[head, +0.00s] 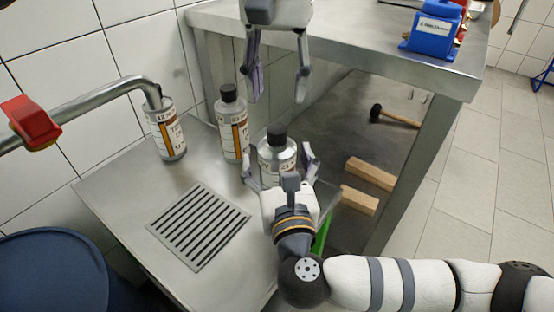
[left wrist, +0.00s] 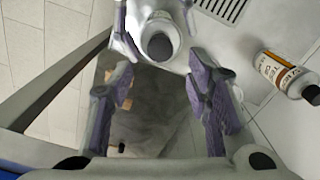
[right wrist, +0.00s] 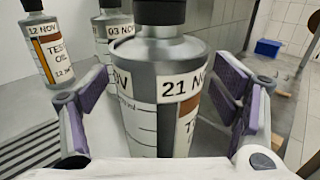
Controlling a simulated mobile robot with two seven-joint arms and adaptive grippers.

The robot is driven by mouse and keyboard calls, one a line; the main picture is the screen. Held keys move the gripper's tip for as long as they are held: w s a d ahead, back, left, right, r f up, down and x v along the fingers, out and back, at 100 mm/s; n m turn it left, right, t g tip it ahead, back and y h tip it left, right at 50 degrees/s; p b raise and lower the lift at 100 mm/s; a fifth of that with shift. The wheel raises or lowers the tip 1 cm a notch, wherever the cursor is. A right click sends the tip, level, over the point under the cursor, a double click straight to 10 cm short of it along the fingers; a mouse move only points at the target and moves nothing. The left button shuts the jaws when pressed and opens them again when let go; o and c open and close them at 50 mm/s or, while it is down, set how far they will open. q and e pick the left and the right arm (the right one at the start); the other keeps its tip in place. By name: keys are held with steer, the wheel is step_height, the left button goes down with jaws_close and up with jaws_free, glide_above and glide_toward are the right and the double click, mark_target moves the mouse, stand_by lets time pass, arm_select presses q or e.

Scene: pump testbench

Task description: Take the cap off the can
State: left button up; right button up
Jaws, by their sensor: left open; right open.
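A grey can (head: 277,158) with a black cap (head: 277,133) stands upright on the steel bench. In the right wrist view the can (right wrist: 160,95) is labelled 21 NOV, and the cap (right wrist: 160,10) is cut by the top edge. My right gripper (head: 278,162) is open, with one finger on each side of this can; I cannot tell whether they touch it. My left gripper (head: 279,92) is open and empty, above and behind the can. In the left wrist view the cap (left wrist: 160,47) lies beyond the open fingers of the left gripper (left wrist: 155,92).
Two other labelled cans stand left of it: a capped can (head: 234,128) and a can (head: 168,135) below the metal pipe (head: 95,107). A drain grate (head: 198,225) is in the bench.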

mark_target(278, 128)
steer(key=c, duration=1.6)
arm_select(q)
steer(key=shift+o, duration=0.8)
arm_select(e)
steer(key=shift+c, duration=1)
arm_select(q)
step_height(278, 128, up, 4)
steer(key=m, duration=1.6)
step_height(278, 128, down, 12)
steer(key=shift+d+r, duration=0.1)
jaws_close()
